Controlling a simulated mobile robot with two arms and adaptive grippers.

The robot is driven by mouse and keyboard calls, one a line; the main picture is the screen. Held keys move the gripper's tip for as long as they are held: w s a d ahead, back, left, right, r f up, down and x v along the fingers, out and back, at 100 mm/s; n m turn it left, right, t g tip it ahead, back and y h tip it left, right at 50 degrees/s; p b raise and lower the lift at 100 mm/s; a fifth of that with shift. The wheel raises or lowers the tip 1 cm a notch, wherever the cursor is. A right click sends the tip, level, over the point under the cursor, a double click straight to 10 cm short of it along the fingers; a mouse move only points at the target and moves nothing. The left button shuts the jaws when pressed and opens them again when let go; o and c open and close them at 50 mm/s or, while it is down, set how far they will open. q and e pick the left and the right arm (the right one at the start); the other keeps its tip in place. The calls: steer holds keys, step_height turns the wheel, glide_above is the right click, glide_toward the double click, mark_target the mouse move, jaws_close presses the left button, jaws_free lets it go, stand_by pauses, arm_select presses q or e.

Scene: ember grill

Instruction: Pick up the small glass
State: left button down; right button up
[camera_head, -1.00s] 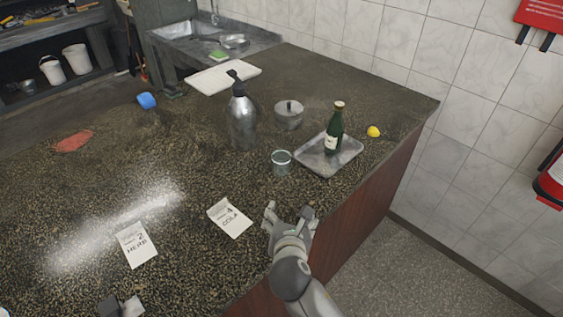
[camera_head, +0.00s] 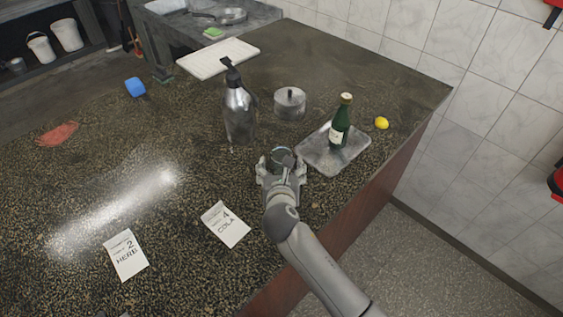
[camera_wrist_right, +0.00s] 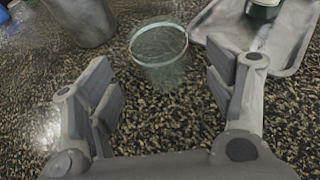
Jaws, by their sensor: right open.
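The small glass (camera_head: 281,153) stands upright on the dark speckled counter, left of a metal tray. In the head view it is mostly hidden behind my right gripper (camera_head: 281,166). In the right wrist view the clear glass (camera_wrist_right: 158,52) shows its round rim, just beyond and between the fingers of my right gripper (camera_wrist_right: 163,95). The gripper is open and empty, with a finger on either side of the space in front of the glass.
A metal tray (camera_head: 313,158) with a green bottle (camera_head: 339,124) stands close on the right. A steel pump bottle (camera_head: 239,112) and a lidded pot (camera_head: 290,103) stand behind. Paper cards (camera_head: 226,224) (camera_head: 126,254) lie in front. A lemon (camera_head: 381,123) is near the right edge.

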steer(key=x, duration=0.5)
steer(key=shift+f+p, duration=0.1)
steer(key=shift+p, duration=0.3)
steer(key=shift+w+f, duration=0.15)
steer(key=shift+w, duration=0.1)
arm_select(q)
steer(key=shift+w+r, duration=0.25)
steer(key=shift+w, duration=0.25)
steer(key=shift+w+r, duration=0.2)
steer(key=shift+w, duration=0.3)
arm_select(e)
steer(key=shift+d, duration=0.1)
arm_select(q)
steer(key=shift+s, duration=0.1)
arm_select(e)
steer(key=shift+s, duration=0.1)
steer(key=c, duration=0.5)
arm_select(q)
steer(key=shift+s, duration=0.25)
arm_select(e)
steer(key=c, duration=0.7)
